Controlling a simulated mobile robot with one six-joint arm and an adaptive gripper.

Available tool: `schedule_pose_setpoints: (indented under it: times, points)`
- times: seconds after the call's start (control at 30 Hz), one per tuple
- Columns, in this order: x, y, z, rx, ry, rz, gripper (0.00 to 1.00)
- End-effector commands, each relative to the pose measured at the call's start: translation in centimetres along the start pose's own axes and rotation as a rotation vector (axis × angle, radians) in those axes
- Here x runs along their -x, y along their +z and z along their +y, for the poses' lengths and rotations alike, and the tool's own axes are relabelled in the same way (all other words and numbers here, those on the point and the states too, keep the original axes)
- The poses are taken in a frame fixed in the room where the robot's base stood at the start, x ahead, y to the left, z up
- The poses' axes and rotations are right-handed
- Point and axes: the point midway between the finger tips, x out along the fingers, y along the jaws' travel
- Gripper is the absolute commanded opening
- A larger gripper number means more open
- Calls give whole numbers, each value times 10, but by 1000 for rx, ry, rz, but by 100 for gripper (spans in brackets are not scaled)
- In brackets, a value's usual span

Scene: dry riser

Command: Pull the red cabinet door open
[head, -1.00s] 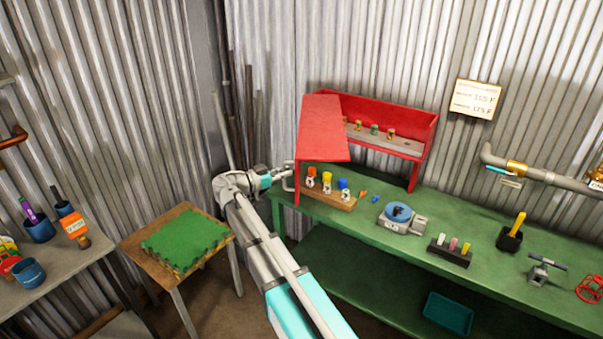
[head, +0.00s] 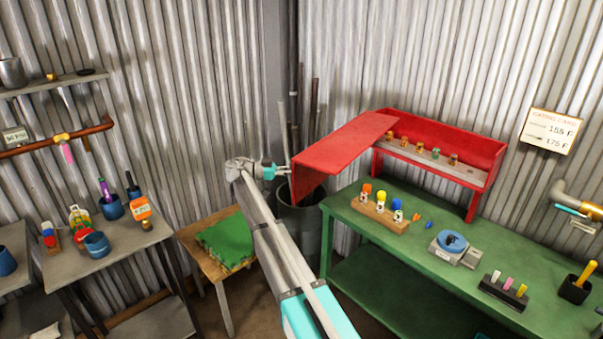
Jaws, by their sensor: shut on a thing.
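The red cabinet (head: 487,150) stands on legs at the back of the green bench. Its red door (head: 345,146) is swung out to the left, well away from the front, so the inside shelf with several small bottles shows. My gripper (head: 283,171) is at the door's outer left edge and is shut on it, seemingly at the handle. The handle itself is too small to make out, and the fingers are partly lost against the door edge.
The green bench (head: 400,246) holds a wooden rack (head: 380,214) of bottles and a blue-topped scale (head: 453,244). A dark bin (head: 300,218) with upright rods stands below the door. A wooden stool (head: 190,238) with a green mat is left of my arm.

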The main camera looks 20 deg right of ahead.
Motion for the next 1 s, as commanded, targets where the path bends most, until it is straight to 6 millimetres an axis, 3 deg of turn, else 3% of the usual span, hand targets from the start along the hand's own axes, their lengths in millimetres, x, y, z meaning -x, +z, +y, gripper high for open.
schedule_pose_setpoints:
  times: [0.37, 0.4, 0.6, 0.87, 1.0]
  points:
    - [0, -1, -2, -2, 3, 4, 0]
    - [0, -1, -2, -2, 2, 5, 17]
    - [0, -1, -2, -1, 3, 3, 51]
    - [0, -1, -2, -1, 3, 2, 49]
    - [-1, 0, -2, 5, 1, 0, 23]
